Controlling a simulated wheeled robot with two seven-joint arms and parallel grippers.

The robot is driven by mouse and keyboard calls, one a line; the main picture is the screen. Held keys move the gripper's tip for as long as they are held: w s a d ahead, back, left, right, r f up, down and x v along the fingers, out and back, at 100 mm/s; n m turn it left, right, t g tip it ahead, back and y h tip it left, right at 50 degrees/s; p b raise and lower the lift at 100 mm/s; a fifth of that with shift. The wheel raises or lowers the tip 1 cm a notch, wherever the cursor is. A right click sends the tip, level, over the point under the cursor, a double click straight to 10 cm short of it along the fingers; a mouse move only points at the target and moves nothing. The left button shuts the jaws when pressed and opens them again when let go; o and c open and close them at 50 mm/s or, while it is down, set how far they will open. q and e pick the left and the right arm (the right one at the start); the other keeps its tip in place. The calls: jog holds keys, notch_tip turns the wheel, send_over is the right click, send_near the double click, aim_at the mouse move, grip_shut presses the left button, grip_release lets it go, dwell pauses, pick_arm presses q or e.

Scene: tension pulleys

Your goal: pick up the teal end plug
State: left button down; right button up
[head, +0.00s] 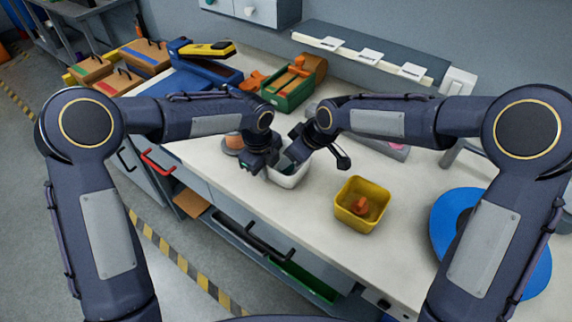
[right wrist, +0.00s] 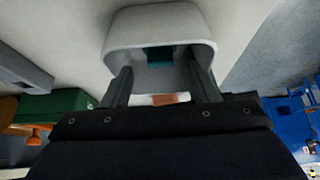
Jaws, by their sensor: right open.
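The teal end plug (right wrist: 160,58) lies inside a pale grey bin (right wrist: 201,48) in the right wrist view. The bin also shows in the head view (head: 289,181), partly covered by my grippers. My right gripper (right wrist: 160,80) is open, its two fingers apart and pointing at the bin, with nothing held between them. In the head view it is over the bin's back side, its tips largely hidden. My left gripper (head: 257,168) is at the bin's left edge; its jaw opening is too small and dark to tell.
A yellow bin (head: 352,221) with an orange part stands to the right on the white bench. A blue disc (head: 445,220) lies further right. A green tray (head: 289,92) with orange parts is at the back. The bench front edge is close to the grey bin.

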jog(key=shift+x, duration=1.35)
jog(key=c, duration=1)
jog(key=shift+r, duration=0.1)
